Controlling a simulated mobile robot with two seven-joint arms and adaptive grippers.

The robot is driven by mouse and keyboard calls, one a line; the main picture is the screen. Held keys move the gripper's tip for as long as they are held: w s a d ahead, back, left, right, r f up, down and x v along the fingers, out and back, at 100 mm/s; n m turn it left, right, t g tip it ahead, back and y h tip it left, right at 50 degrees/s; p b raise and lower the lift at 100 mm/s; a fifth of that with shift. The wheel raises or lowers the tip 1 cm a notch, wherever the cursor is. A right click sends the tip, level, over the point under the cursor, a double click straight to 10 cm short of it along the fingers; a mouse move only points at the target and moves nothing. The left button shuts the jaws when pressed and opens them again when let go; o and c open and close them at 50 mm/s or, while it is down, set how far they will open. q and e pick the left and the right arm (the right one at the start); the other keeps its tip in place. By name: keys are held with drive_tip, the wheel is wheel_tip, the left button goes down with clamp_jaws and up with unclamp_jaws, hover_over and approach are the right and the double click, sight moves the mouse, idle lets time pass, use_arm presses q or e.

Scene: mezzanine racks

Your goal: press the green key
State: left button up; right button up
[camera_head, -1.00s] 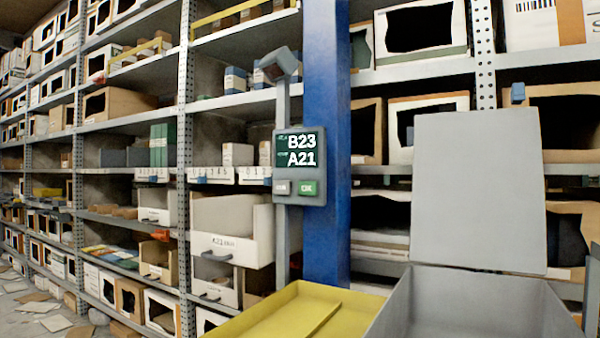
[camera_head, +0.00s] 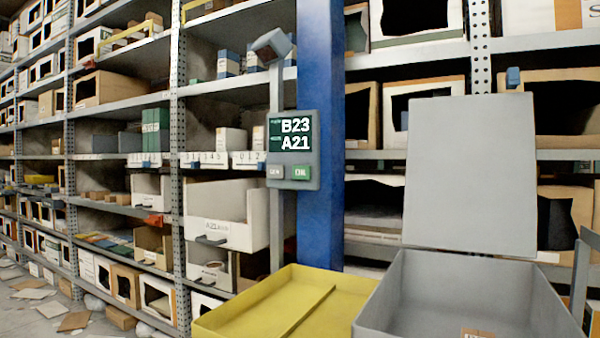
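The green key (camera_head: 300,173) is a small rectangle at the lower right of a grey terminal (camera_head: 309,157) fixed to a grey post. A grey-white key (camera_head: 275,172) sits beside it on the left. The dark screen (camera_head: 291,133) above the keys reads B23 and A21. The terminal stands in front of a blue upright. Neither of my grippers shows in this view, so their state is hidden.
A yellow tray (camera_head: 228,318) and an open grey box (camera_head: 380,300) with its lid (camera_head: 470,175) raised stand in front. A small brown item (camera_head: 477,333) lies in the box. Racks of cartons fill the back; litter lies on the left floor.

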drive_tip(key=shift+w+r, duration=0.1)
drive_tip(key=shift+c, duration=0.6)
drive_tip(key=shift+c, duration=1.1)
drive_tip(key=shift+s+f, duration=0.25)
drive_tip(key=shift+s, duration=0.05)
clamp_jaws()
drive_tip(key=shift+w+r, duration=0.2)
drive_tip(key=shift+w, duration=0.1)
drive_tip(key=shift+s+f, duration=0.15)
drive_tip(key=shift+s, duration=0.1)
